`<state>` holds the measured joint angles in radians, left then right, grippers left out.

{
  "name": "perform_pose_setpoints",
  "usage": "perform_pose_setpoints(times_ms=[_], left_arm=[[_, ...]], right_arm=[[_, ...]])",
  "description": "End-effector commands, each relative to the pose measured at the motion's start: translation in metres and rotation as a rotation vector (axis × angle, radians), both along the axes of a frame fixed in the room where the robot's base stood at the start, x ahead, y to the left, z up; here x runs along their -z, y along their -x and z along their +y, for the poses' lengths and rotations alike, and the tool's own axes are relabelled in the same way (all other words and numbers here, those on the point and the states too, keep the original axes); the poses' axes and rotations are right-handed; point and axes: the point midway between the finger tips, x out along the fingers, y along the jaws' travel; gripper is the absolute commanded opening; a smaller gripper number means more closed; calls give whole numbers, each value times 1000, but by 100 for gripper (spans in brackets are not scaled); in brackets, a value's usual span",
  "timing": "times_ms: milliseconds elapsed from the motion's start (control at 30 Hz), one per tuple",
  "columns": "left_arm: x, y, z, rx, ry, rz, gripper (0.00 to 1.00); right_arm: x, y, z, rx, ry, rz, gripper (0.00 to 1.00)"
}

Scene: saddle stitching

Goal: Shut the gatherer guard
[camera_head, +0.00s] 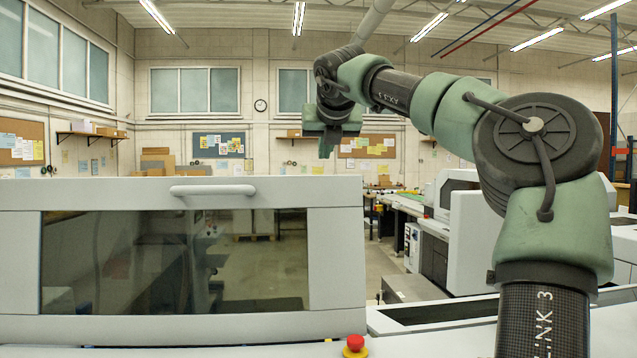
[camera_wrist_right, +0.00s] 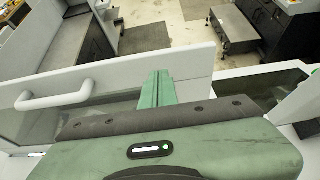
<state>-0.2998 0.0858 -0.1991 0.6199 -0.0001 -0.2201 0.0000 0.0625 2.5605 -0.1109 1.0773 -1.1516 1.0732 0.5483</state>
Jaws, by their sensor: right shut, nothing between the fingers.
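The gatherer guard (camera_head: 25,262) is a light grey panel with a large dark see-through window, standing upright in front of me at left. Its bar handle (camera_head: 213,190) runs along the upper edge. In the right wrist view the guard (camera_wrist_right: 185,68) crosses behind my fingers, with the handle (camera_wrist_right: 55,100) at left. My right gripper (camera_head: 325,152) is shut and empty, pointing down above and right of the handle in the head view. Its closed fingers also show in the wrist view (camera_wrist_right: 160,75), apart from the handle. My left gripper is not in view.
A red stop button (camera_head: 355,342) on a yellow base sits by the guard's lower right corner. Grey machine housings (camera_head: 470,235) stand at the right, with an open floor aisle (camera_head: 385,262) between them and the guard. A low grey cart (camera_wrist_right: 232,28) shows beyond.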

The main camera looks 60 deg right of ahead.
Motion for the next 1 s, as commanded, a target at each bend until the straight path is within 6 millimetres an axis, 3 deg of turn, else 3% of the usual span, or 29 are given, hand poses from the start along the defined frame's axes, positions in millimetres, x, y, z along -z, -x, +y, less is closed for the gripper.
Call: perform_pose_setpoints(times_ms=[267, 600, 800, 1000], left_arm=[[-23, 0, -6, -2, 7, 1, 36], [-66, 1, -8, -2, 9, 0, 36], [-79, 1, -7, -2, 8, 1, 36], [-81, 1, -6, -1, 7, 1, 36]], right_arm=[[18, -24, -30, 3, -1, 7, 0], [48, -61, -78, 1, -4, 4, 0], [56, -73, -93, 1, 0, 1, 0], [60, -76, -97, 1, 0, 1, 0]])
